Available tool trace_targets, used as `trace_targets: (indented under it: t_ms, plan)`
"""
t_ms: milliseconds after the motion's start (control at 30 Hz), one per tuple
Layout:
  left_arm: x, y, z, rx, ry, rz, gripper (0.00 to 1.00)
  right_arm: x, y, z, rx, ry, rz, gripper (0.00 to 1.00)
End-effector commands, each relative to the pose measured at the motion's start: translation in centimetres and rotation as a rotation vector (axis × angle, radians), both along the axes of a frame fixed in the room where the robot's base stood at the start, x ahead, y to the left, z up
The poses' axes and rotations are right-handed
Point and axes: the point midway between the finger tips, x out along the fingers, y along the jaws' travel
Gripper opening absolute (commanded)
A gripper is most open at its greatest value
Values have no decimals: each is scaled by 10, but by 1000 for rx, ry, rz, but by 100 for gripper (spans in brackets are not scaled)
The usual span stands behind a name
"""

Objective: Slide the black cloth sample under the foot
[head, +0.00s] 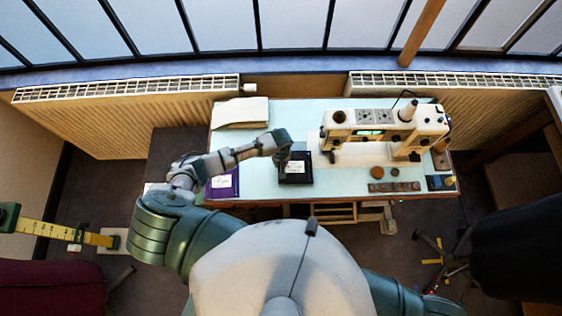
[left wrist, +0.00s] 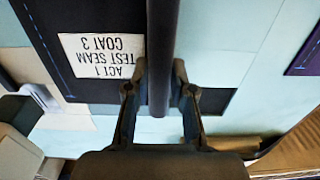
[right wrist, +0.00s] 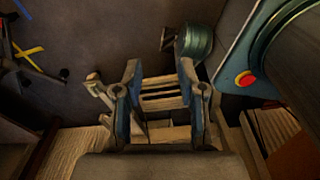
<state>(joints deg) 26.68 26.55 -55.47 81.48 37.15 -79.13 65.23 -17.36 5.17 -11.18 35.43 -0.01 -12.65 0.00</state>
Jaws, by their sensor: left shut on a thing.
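The black cloth sample (head: 296,180) lies flat on the pale table, left of the sewing machine (head: 430,122). Its white label reading "ACT 1 TEST SEAM COAT 3" shows in the left wrist view, on the black cloth (left wrist: 50,20). My left gripper (head: 283,160) is over the sample; in its wrist view, the fingers (left wrist: 160,72) close on a dark raised strip that seems part of the sample. The machine's foot is too small to make out in the head view. My right gripper (right wrist: 158,75) is open and empty, away from the tabletop.
A purple labelled sample (head: 223,184) lies to the left of the black one. A cream folded stack (head: 240,112) is at the back left. Round brown items (head: 377,173) and a dark strip (head: 394,187) lie in front of the machine. Pale table shows between sample and machine.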

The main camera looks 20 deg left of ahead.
Motion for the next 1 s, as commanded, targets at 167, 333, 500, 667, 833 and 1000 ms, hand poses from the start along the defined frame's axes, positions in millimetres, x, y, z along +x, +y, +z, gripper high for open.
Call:
trace_targets:
  t_ms: [167, 333, 500, 667, 833, 1000]
  plan:
    - [0, 3, -15, -1, -3, 1, 0, 2, -2, -17, -3, -3, 1, 40]
    - [5, -9, -16, -3, -4, -2, 0, 2, 7, -26, 9, -2, 0, 40]
    - [10, -23, -16, 0, -3, -1, 0, 2, 22, -35, 26, -3, 1, 40]
    - [15, -35, -16, 2, -3, 0, 0, 2, 20, -44, 23, -4, 3, 40]
    - [19, -46, -17, 0, -2, -1, 0, 2, 10, -54, 12, -4, 3, 40]
    - [24, -57, -18, -1, -3, 0, 0, 2, 2, -64, 1, -3, 2, 40]
